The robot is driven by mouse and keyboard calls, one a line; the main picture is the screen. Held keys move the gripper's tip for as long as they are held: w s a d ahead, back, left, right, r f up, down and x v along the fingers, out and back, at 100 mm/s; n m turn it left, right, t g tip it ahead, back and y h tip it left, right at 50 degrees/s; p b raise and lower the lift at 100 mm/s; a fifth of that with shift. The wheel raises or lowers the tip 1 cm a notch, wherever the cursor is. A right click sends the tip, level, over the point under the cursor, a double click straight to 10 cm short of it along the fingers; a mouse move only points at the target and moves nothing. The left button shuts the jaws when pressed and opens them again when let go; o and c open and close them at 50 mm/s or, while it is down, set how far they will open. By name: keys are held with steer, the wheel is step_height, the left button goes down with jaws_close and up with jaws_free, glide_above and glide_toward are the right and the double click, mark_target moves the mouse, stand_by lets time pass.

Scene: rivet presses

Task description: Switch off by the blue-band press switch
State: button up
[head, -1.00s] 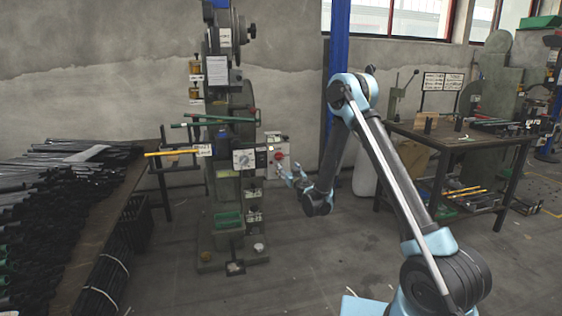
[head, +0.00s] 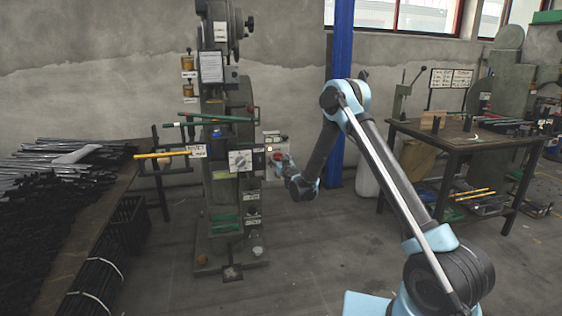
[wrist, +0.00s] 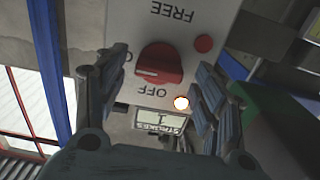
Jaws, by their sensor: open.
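The tall grey-green rivet press (head: 217,185) stands against the wall in the head view, left of my arm. A blue patch (head: 219,133) shows on it; I cannot tell if this is the band. My gripper (head: 283,163) is at the switch box on the press's right side. In the wrist view the box's grey plate (wrist: 205,18) carries a red rotary knob (wrist: 158,68), with FREE and OFF lettering upside down. My open gripper (wrist: 161,75) has a finger on either side of the knob; contact is not clear. The knob's exact setting is unclear.
A small counter (wrist: 161,120) marked STROKES and a glowing lamp (wrist: 181,103) sit by the knob. A red button (wrist: 204,44) is nearby. A bench with dark rods (head: 60,185) stands left and a work table (head: 470,140) right.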

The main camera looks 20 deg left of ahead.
steer(key=shift+w+a, duration=0.15)
steer(key=shift+w, duration=0.2)
steer(key=shift+c, duration=0.3)
steer(key=c, duration=1)
